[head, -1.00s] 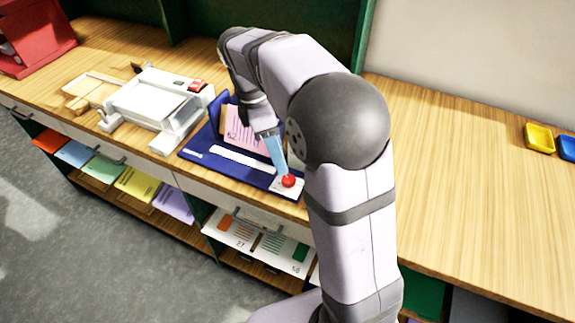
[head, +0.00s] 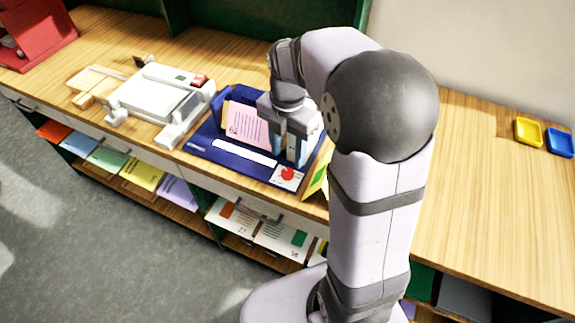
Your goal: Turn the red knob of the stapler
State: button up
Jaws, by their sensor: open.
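The blue device (head: 200,146), which I take for the stapler, lies on the wooden counter left of my arm. It has a pale strip along its front and holds a pink printed sheet (head: 246,124). The red knob (head: 288,174) sits on a white plate at its front right corner. My gripper (head: 297,160) points down just behind the knob, with its fingers open and empty. Any contact between the fingers and the knob cannot be made out. My wrist hides the device's right rear part.
A white machine (head: 150,93) with a red button stands to the left. A yellow-green card (head: 318,176) stands close right of the device. Yellow (head: 528,131) and blue (head: 560,142) trays lie far right. The counter right of my arm is mostly clear.

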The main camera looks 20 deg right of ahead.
aim_at(287, 172)
jog(key=shift+f+p, duration=0.5)
jog(key=shift+f, duration=2.85)
